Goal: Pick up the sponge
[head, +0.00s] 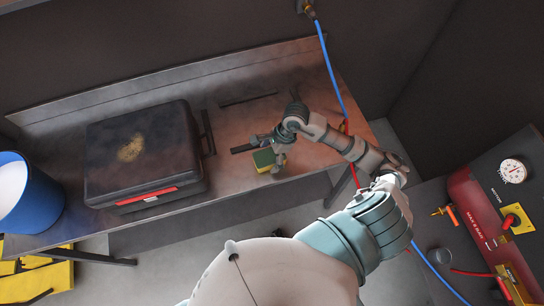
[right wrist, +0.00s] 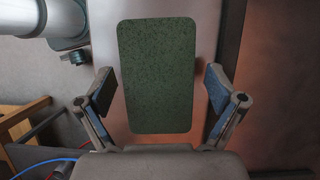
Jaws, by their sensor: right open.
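The sponge (head: 264,160) is green on top with a yellow side, and lies on the metal workbench (head: 235,185) near its front edge. In the right wrist view the sponge (right wrist: 158,75) shows its speckled green face, upright in the picture. My right gripper (head: 268,145) is open above the sponge. In the right wrist view its two fingers (right wrist: 161,90) stand on either side of the sponge's lower half, with a gap on each side. Whether the fingertips are down at the sponge's height cannot be told. My left gripper is not in view.
A black case (head: 138,155) with a red strip sits on the bench left of the sponge. A blue bucket (head: 28,195) stands at the far left. A blue hose (head: 330,75) hangs behind my right arm. A red machine with a gauge (head: 480,205) is at the right.

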